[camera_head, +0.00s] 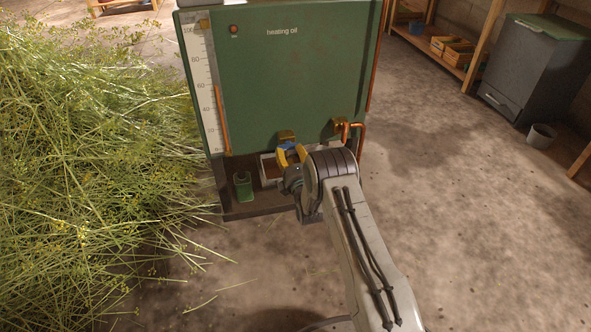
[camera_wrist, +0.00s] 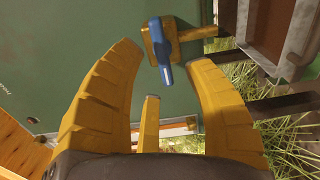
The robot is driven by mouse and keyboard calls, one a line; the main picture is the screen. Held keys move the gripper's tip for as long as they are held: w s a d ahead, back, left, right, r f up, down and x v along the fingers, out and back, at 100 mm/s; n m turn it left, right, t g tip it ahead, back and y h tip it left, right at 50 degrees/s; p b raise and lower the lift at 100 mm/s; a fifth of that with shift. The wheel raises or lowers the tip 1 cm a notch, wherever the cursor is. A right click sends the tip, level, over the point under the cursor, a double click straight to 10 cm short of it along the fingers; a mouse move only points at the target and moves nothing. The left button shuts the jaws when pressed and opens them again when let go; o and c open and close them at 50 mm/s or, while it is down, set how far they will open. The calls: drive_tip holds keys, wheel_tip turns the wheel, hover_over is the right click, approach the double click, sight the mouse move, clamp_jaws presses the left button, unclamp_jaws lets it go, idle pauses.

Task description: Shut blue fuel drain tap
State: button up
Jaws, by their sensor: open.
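The blue tap lever (camera_wrist: 166,68) sits on a brass tap body (camera_wrist: 150,42) with a short brass pipe, on the green tank (camera_head: 290,80) marked "heating oil". In the wrist view the lever lies crosswise to the pipe, between the yellow fingertips of my gripper (camera_wrist: 167,57), with a gap on either side. My gripper is open and touches nothing that I can see. In the head view my gripper (camera_head: 291,157) is at the tank's lower front, just below the brass tap (camera_head: 287,135). There it partly hides the blue lever (camera_head: 288,145).
A second brass tap (camera_head: 337,126) with a copper pipe is close on the right. A pale tray (camera_head: 266,172) and a small green container (camera_head: 243,187) are under the tank. Cut herbs (camera_head: 90,170) are heaped on the left.

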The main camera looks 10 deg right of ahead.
drive_tip(key=s, duration=0.7)
drive_tip(key=shift+s, duration=0.3)
idle(0.4)
wheel_tip(320, 180, up, 18)
drive_tip(key=m+g+p, duration=0.3)
drive_tip(key=m+p, duration=0.1)
drive_tip(key=p, duration=0.6)
drive_tip(key=s+r+m+g+p, duration=0.2)
drive_tip(key=s+r+m+p, duration=0.15)
drive_tip(key=r+p, duration=0.4)
drive_tip(key=s+r+m+g+p, duration=0.2)
drive_tip(key=s+r+p, duration=0.3)
drive_tip(key=r, duration=0.6)
drive_tip(key=s+r+m+g+p, duration=0.3)
drive_tip(key=s+r+p, duration=0.7)
drive_tip(key=s, duration=0.7)
drive_tip(key=s+r+m+g+p, duration=0.4)
drive_tip(key=s+r+p, duration=0.5)
drive_tip(key=s+r, duration=0.5)
drive_tip(key=s+m, duration=0.2)
drive_tip(key=shift+s+d+r+g+p, duration=0.3)
drive_tip(key=shift+s+r+p, duration=0.1)
